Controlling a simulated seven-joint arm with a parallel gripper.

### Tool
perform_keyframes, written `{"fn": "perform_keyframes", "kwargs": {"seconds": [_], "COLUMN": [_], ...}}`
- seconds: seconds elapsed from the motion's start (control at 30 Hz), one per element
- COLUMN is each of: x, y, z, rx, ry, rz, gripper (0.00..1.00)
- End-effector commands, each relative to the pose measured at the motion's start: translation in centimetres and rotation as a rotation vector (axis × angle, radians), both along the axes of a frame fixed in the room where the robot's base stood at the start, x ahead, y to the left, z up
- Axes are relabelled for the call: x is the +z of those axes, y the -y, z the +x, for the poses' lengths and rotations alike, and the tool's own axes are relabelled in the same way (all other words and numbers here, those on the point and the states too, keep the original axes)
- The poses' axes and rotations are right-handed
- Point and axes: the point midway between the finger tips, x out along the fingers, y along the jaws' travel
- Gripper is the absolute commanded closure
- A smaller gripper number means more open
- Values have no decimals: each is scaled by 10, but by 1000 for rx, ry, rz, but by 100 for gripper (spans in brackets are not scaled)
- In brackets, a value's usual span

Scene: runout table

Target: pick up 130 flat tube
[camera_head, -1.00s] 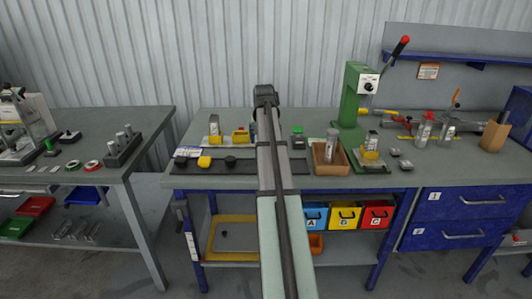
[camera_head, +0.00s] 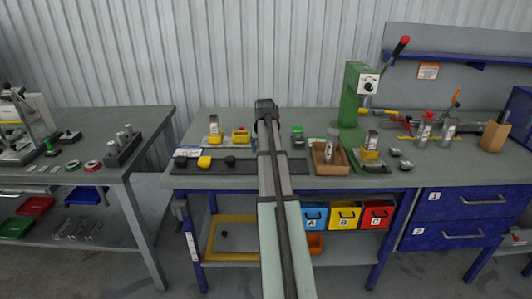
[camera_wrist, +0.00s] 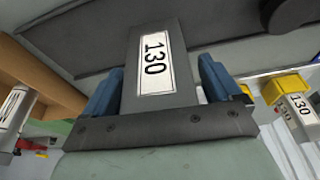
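The 130 flat tube (camera_wrist: 155,60) shows in the wrist view as a dark grey flat piece with a white label reading 130. It stands between the two blue fingers of my gripper (camera_wrist: 161,85). A narrow gap shows beside the right finger; the left finger is very close to the tube. My gripper looks open around it. The tube's lower end is hidden behind the gripper's dark bar. In the head view my arm covers the tube and most of my gripper.
A second 130 label (camera_wrist: 300,105) is beside a yellow block (camera_wrist: 285,86). A wooden box (camera_head: 320,164) with a cylinder stands right of my arm, near a green press (camera_head: 352,95). A dark strip (camera_head: 285,167) with black and yellow knobs runs along the bench front.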

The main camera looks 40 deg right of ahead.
Motion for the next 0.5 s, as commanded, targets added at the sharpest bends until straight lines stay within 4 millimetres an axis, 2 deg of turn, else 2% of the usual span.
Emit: {"fn": "perform_keyframes", "kwargs": {"seconds": [0.07, 0.5], "x": [0, 0], "y": [0, 0], "z": [0, 0], "rx": [0, 0], "ry": [0, 0], "rz": [0, 0], "gripper": [17, 59]}}
